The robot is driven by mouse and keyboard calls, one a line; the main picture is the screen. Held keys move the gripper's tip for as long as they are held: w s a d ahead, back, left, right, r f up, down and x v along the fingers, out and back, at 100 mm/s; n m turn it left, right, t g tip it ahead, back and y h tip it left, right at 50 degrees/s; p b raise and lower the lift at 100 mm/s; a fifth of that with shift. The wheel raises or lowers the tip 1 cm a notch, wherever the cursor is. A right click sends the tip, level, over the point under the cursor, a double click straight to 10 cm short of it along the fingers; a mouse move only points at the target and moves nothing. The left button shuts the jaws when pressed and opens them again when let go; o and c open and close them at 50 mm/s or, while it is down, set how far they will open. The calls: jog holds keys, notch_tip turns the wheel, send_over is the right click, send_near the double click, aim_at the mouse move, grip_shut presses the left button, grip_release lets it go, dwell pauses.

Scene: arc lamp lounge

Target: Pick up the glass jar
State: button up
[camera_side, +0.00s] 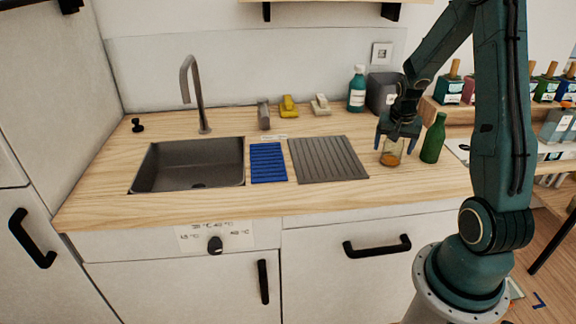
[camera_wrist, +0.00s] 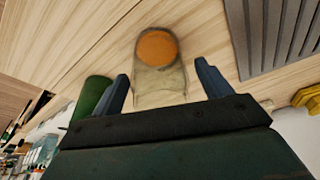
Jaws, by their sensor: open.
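The glass jar (camera_side: 391,152) stands on the wooden counter and is clear with something orange inside. My gripper (camera_side: 396,142) is open above it, with fingers on either side of the jar's upper part in the side view. In the wrist view the jar (camera_wrist: 159,68) lies ahead of and between the two open fingers of my gripper (camera_wrist: 164,88). I cannot tell whether either finger touches the glass. My gripper hides the top of the jar in the side view.
A green bottle (camera_side: 433,139) stands close right of the jar; it also shows beside a finger in the wrist view (camera_wrist: 91,98). A grey ridged drainer (camera_side: 327,159), blue mat (camera_side: 268,162) and sink (camera_side: 190,164) lie left. A dark grey container (camera_side: 383,92) stands behind.

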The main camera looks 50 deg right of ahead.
jog(key=shift+w+d+f, duration=0.1)
jog(key=shift+d+f, duration=0.1)
jog(key=shift+f, duration=0.5)
jog(key=shift+c, duration=0.3)
jog(key=c, duration=1.1)
